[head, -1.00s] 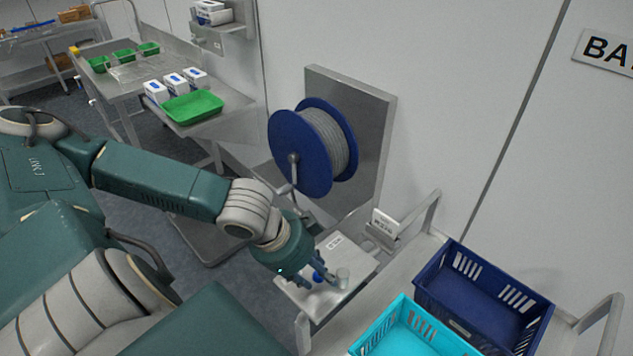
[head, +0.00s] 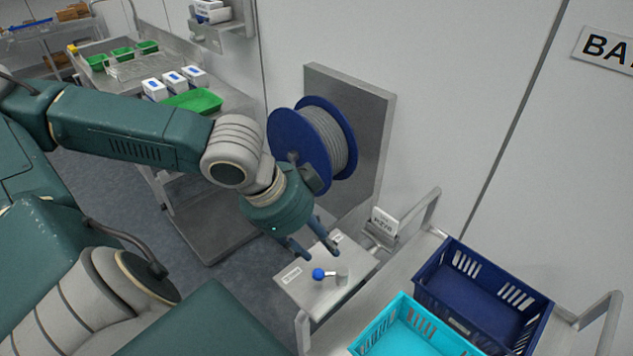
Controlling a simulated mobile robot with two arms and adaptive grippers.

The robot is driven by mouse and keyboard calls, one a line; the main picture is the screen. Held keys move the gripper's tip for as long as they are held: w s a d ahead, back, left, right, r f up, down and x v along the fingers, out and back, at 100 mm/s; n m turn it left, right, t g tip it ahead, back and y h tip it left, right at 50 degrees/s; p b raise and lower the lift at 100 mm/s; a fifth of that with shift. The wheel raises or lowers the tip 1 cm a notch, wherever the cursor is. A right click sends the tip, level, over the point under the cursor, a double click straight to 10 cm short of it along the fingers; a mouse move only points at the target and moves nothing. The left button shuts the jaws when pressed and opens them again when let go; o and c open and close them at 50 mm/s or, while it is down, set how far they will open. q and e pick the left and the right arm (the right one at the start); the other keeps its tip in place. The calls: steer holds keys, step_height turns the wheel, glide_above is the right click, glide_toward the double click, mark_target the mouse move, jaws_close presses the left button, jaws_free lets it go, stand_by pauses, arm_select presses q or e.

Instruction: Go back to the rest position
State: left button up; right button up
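My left gripper (head: 313,250) is open and empty. It hangs above a small metal stand (head: 310,298) and points down. On the stand is a short metal post with a lever ending in a blue ball knob (head: 318,274). The fingers are apart from the knob and a little above it. My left arm reaches in from the left, bent at the elbow. My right gripper is not in view.
A blue cable reel (head: 300,150) on a grey wall panel (head: 375,120) stands close behind my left wrist. A cyan crate (head: 400,312) and a dark blue crate (head: 540,318) sit at the lower right. A trolley with green trays (head: 193,101) stands at the back left.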

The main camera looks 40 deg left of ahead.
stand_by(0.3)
